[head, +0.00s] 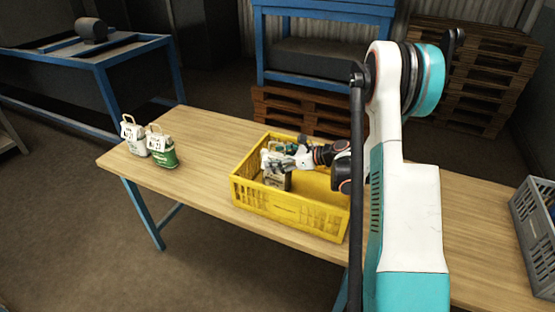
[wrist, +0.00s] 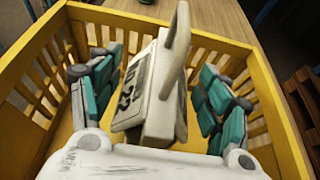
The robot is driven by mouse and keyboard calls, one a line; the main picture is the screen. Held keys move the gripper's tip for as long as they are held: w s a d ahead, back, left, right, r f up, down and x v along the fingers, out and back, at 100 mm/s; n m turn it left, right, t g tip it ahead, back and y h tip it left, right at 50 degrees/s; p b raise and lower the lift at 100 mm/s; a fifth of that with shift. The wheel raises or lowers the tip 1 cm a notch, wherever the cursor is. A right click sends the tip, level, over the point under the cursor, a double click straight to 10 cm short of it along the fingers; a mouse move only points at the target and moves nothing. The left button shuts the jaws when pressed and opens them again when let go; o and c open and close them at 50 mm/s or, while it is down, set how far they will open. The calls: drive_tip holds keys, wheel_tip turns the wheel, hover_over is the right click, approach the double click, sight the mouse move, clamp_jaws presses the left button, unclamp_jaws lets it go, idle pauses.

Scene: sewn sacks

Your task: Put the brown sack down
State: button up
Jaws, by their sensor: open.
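The brown sack (head: 277,181) is inside the yellow crate (head: 298,207) on the table, towards its left end. In the wrist view the sack (wrist: 158,92) looks pale beige, with a dark printed label and a loop handle on top, and leans a little in the picture. My gripper (head: 277,160) reaches into the crate from the right. Its teal-padded fingers (wrist: 155,85) stand apart on both sides of the sack, with gaps showing. The sack's base is hidden by my gripper, so its contact with the crate floor cannot be seen.
A grey crate (head: 535,235) is at the right edge. The crate walls surround my gripper closely. Bare tabletop lies left of the yellow crate.

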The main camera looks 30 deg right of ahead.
drive_tip(key=p+v, duration=0.2)
drive_tip(key=v, duration=1)
